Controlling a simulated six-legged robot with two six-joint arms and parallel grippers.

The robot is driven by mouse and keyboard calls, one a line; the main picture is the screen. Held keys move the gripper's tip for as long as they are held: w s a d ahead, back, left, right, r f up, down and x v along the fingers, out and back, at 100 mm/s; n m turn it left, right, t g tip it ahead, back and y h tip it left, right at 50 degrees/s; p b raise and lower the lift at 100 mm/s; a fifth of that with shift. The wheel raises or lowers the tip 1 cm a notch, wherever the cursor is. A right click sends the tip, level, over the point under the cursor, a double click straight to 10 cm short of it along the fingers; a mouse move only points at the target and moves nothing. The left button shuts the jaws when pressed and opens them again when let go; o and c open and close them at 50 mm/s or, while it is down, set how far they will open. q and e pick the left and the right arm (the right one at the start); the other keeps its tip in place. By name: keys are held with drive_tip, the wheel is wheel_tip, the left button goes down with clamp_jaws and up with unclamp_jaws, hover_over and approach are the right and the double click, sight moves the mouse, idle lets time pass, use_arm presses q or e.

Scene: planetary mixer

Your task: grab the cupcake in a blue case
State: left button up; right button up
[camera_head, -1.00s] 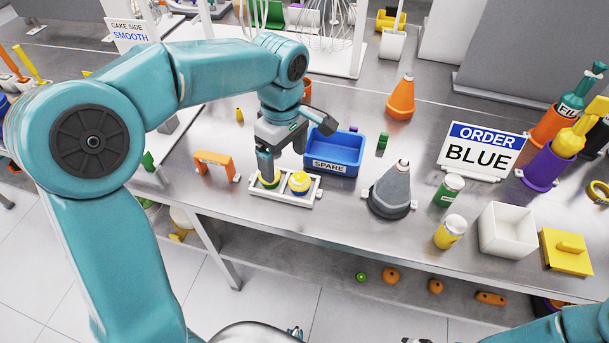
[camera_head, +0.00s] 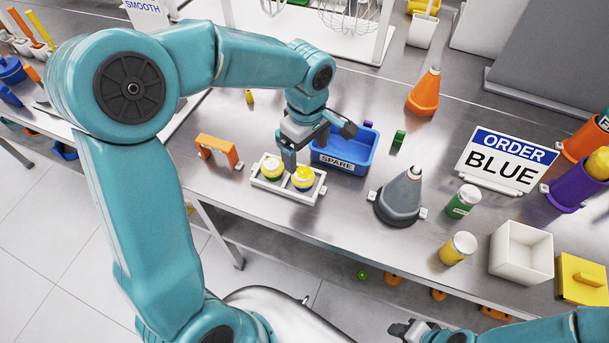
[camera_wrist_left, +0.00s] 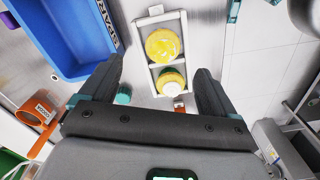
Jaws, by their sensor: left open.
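A small white tray (camera_head: 268,186) on the steel bench holds two cupcakes with yellow tops. The left cupcake (camera_head: 271,169) has a green case. The right cupcake (camera_head: 304,178) shows a dark bluish case, though it is small and hard to read. In the left wrist view, the right cupcake (camera_wrist_left: 164,44) is farther out and the green-cased one (camera_wrist_left: 171,82) nearer. My left gripper (camera_head: 318,150) is open and empty above the tray. Its fingers (camera_wrist_left: 158,78) stand apart on either side of the tray in the wrist view. My right gripper (camera_head: 408,331) shows partly at the bottom edge.
A blue SPARE bin (camera_head: 346,150) stands close behind the tray. An orange arch (camera_head: 218,150) is to the left, a grey cone (camera_head: 401,197) to the right. An ORDER BLUE sign (camera_head: 506,160), jars and a white box (camera_head: 521,252) stand farther right.

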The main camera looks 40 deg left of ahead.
sight(303, 175)
use_arm(q)
drive_tip(key=f, duration=0.3)
drive_tip(key=shift+s, duration=0.25)
drive_tip(key=shift+s+a+f, duration=0.1)
drive_tip(key=shift+s+f, duration=0.15)
drive_tip(key=shift+f, duration=0.05)
drive_tip(key=f, duration=0.2)
drive_tip(key=w+f+p, duration=0.1)
drive_tip(key=f, duration=0.1)
drive_tip(key=shift+a+f, duration=0.1)
drive_tip(key=shift+f, duration=0.05)
drive_tip(key=shift+s+f, duration=0.2)
drive_tip(key=shift+f, duration=0.05)
drive_tip(key=shift+s+a, duration=0.1)
drive_tip(key=shift+s, duration=0.1)
drive_tip(key=shift+w+f, duration=0.1)
drive_tip(key=shift+w, duration=0.15)
drive_tip(key=c, duration=1.1)
drive_tip(key=shift+s, duration=0.15)
